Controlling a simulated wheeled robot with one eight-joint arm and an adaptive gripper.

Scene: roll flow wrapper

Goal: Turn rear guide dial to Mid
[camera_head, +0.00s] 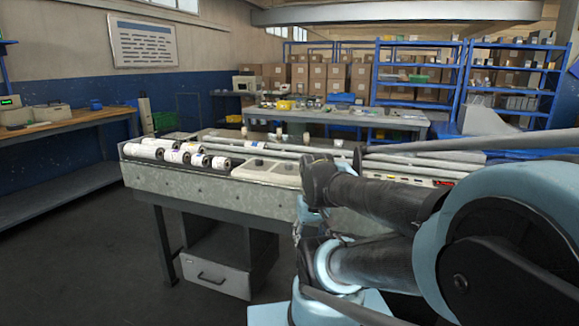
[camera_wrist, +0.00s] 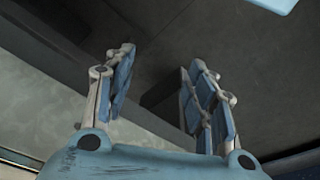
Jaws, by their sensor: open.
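The flow wrapper (camera_head: 240,190) is a long grey metal bench-like machine across the middle of the head view. Small cream, knob-like parts (camera_head: 278,130) stand along its back edge, and two dark knobs (camera_head: 258,162) sit on a pale housing. I cannot tell which of these is the rear guide dial, and no setting marks are legible. My gripper (camera_wrist: 160,62) is open and empty in the wrist view, its blue padded fingers spread apart over a dark grey floor-like surface. In the head view my arm covers the machine's right part; the fingers are not clear there. No dial shows in the wrist view.
Several white film rolls (camera_head: 172,155) lie in a tray at the machine's left end. A drawer unit (camera_head: 217,273) hangs below. A table (camera_head: 340,118) with small items and blue shelves (camera_head: 415,75) stand behind. Open floor (camera_head: 80,265) lies to the left.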

